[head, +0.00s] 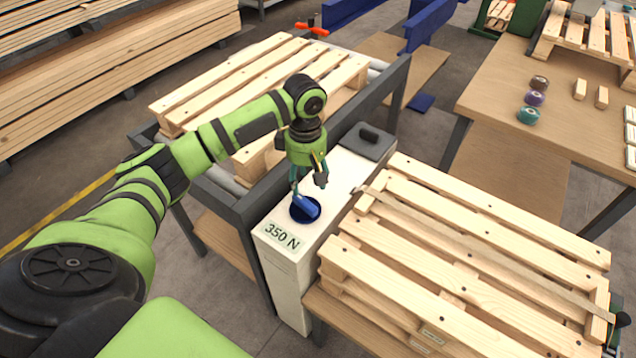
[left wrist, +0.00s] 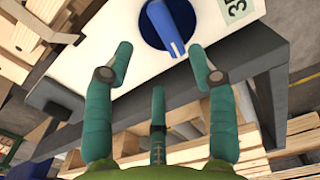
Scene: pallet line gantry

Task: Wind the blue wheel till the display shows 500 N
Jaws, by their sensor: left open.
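The blue wheel (head: 306,208) is a round dial with a raised grip bar, set in the top of a white box (head: 284,271). It also shows at the top of the left wrist view (left wrist: 168,27). The display (head: 282,236) beside it reads 350 N; only part of it shows in the left wrist view (left wrist: 236,9). My left gripper (head: 309,186) is open above the wheel. In the left wrist view its teal fingers (left wrist: 160,60) are spread and empty, with the wheel beyond their tips. I see no contact. My right gripper is not in view.
A pallet (head: 470,260) with a strap across it lies right of the box. Another pallet (head: 262,85) sits on the roller line behind a dark rail (head: 262,192). A dark block (head: 367,141) stands on the box's far end. A table (head: 492,98) holds several tape rolls.

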